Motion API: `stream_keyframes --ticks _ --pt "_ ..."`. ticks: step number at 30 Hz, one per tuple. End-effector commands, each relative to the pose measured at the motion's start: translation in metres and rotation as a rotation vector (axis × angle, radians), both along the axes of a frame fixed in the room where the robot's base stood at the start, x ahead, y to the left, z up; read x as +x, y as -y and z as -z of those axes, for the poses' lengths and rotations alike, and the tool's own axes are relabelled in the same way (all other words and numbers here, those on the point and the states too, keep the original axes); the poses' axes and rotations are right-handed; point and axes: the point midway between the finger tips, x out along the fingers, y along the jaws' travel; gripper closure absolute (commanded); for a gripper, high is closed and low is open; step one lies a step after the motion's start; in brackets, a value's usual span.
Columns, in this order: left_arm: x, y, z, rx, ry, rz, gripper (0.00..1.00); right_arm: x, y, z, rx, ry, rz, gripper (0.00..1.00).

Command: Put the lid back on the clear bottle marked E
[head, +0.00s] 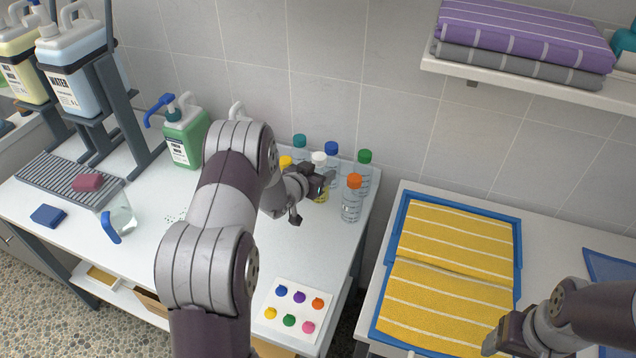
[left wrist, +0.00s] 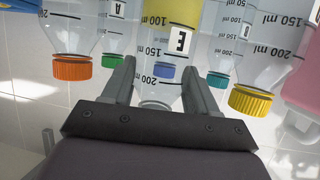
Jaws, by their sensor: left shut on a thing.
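The bottle marked E (left wrist: 178,45) is clear with yellow liquid and shows between my left gripper's fingers (left wrist: 160,75) in the left wrist view. That view is upside down. In the head view the left gripper (head: 318,186) is shut on the bottle's upper part, and yellow liquid (head: 322,197) shows below. A white top (head: 319,158) stands above the gripper; I cannot tell whether it is a lid or a bare neck. The bottle's mouth is partly hidden in the wrist view. My right gripper (head: 494,344) is at the lower right; its fingers are unclear.
Bottles with orange (head: 354,181), green (head: 365,156), blue (head: 331,148), teal (head: 299,140) and yellow (head: 286,162) lids stand close around. A card with coloured spots (head: 297,328) lies at the table front. A green pump jug (head: 185,137) stands left. Yellow towels (head: 445,290) lie right.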

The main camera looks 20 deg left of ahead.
Motion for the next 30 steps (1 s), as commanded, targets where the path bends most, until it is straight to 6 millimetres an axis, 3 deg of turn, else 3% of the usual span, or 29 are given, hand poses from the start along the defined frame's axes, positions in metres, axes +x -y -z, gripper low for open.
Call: stream_keyframes --ticks 7,20,21,23,30 --pt "-0.001 0.0 0.033 -0.001 -0.002 0.001 1.0 0.0 0.0 -0.002 0.0 0.0 0.0 0.33" --pt "0.0 0.0 0.042 0.0 0.0 0.0 1.0 0.0 0.0 0.003 0.0 0.0 0.0 0.33" --pt "0.0 0.0 0.041 0.0 0.0 0.0 0.35 0.0 0.0 0.002 0.0 0.0 0.0 0.33" --pt "0.0 0.0 0.04 0.0 -0.001 0.0 0.16 0.0 0.0 0.001 0.0 0.0 0.0 0.33" --pt "0.0 0.0 0.04 0.0 -0.001 0.0 0.16 0.0 0.0 0.001 0.0 0.0 0.0 0.33"
